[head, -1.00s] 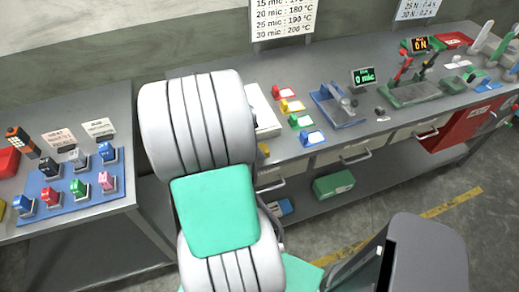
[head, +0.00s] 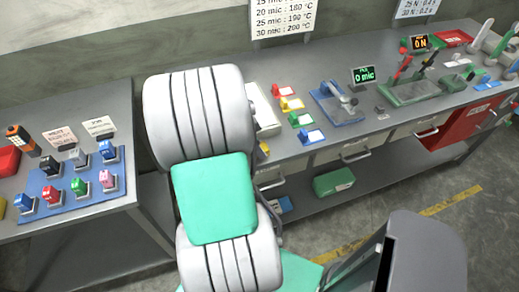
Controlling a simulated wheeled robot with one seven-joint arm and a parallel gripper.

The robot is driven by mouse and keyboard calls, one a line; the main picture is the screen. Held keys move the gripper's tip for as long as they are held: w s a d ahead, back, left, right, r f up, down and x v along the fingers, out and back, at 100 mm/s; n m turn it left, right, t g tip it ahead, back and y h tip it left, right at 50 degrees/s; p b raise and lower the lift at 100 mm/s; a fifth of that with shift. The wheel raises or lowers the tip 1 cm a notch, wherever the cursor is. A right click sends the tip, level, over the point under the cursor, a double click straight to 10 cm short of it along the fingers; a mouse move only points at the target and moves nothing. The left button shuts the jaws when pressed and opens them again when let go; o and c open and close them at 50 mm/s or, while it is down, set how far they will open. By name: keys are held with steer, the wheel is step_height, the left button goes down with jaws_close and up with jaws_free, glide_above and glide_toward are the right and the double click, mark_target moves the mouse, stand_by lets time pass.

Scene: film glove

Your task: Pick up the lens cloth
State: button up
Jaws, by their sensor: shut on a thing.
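I cannot make out the lens cloth in the head view. My gripper is not in view, hidden behind or beyond my own large white and green arm links, which fill the middle of the picture. What the gripper holds is therefore hidden too.
A long grey bench (head: 300,153) runs along the wall with small coloured blocks, a blue fixture (head: 338,108) and a green fixture (head: 410,92). A blue tray (head: 68,196) of coloured stamp-like pieces is on the left table. A green box (head: 334,182) sits on the lower shelf.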

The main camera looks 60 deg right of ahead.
mark_target(264, 147)
steer(key=shift+r+p, duration=0.4)
steer(key=shift+r, duration=0.25)
steer(key=r, duration=0.1)
steer(key=r+p, duration=0.2)
steer(key=shift+s+a+r, duration=0.1)
steer(key=shift+a+r, duration=0.1)
steer(key=shift+a, duration=0.05)
steer(key=s+a+r+p, duration=0.4)
steer(key=s+a+r, duration=0.2)
steer(key=a, duration=0.5)
step_height(264, 147, up, 2)
steer(key=shift+s+a+r, duration=0.15)
steer(key=shift+s+a, duration=0.2)
steer(key=shift+s, duration=0.05)
